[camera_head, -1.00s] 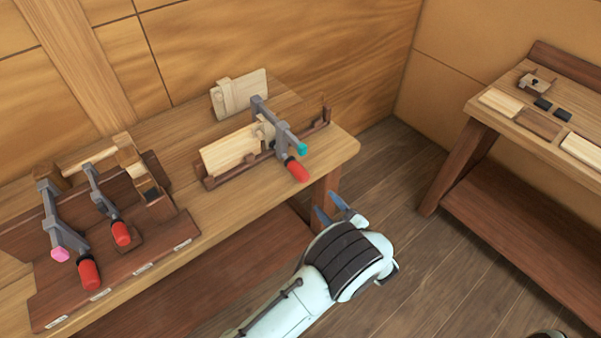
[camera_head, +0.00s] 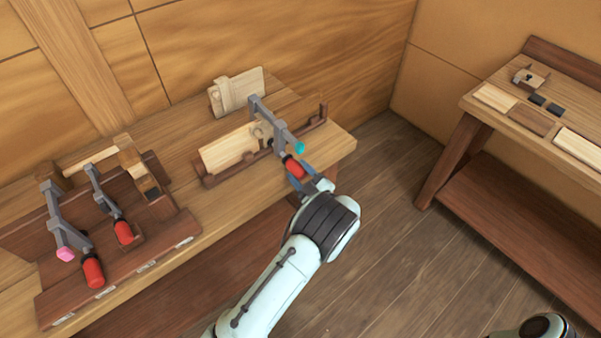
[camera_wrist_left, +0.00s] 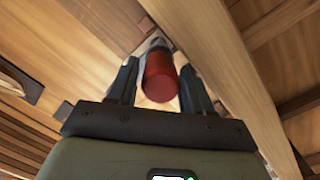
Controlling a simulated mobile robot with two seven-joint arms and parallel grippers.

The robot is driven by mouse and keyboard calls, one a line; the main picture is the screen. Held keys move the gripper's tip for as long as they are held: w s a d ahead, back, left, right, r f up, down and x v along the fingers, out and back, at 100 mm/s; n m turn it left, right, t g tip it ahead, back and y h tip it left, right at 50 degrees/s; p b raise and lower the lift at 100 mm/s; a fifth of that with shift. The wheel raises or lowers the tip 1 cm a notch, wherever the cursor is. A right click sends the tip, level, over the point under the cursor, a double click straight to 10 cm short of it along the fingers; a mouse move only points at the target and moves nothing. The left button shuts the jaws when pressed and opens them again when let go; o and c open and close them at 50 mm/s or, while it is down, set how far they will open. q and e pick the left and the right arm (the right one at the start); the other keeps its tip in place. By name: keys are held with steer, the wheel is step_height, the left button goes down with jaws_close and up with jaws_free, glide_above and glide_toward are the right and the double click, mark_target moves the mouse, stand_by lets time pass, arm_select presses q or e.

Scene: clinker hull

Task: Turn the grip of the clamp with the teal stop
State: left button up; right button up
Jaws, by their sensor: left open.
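The clamp with the teal stop (camera_head: 299,147) sits on a wooden fixture at the right end of the bench. Its grey bar (camera_head: 268,118) slants toward the front, and its red grip (camera_head: 293,167) points down toward me. My left gripper (camera_head: 305,180) is at the red grip, with its jaws open on both sides of it. In the left wrist view the red grip (camera_wrist_left: 161,78) stands between the two dark fingers, with gaps visible beside it. A part of my right arm shows at the bottom right edge, but its jaws are out of view.
A rack at the left of the bench (camera_head: 180,238) holds a clamp with a pink stop (camera_head: 66,254) and a smaller clamp with a red grip (camera_head: 123,232). A light board (camera_head: 230,149) lies in the fixture. A second bench (camera_head: 468,104) stands at the right, with open floor between.

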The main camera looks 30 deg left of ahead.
arm_select(q)
steer(key=c, duration=0.7)
steer(key=shift+c, duration=0.2)
arm_select(e)
steer(key=shift+r, duration=0.1)
arm_select(q)
steer(key=m+p, duration=0.1)
steer(key=m, duration=0.2)
steer(key=shift+w+r+g+p, duration=0.1)
steer(key=shift+r+g+p, duration=0.1)
steer(key=shift+g+p, duration=0.15)
steer(key=m+g+p, duration=0.1)
steer(key=m+p, duration=0.1)
steer(key=m, duration=0.2)
steer(key=shift+w+m+p, duration=0.1)
steer(key=shift+m+p, duration=0.25)
steer(key=shift+m, duration=0.05)
steer(key=shift+f+m+g+y, duration=0.15)
steer(key=shift+m+g+y, duration=0.2)
steer(key=shift+m, duration=0.75)
steer(key=m, duration=0.4)
steer(key=shift+d+m+y+p, duration=0.1)
steer(key=shift+m+y+p, duration=0.2)
steer(key=shift+m+y, duration=0.1)
arm_select(e)
steer(key=w+r, duration=0.6)
steer(key=shift+w+r+t, duration=0.15)
steer(key=shift+r+t, duration=0.05)
steer(key=shift+t, duration=0.2)
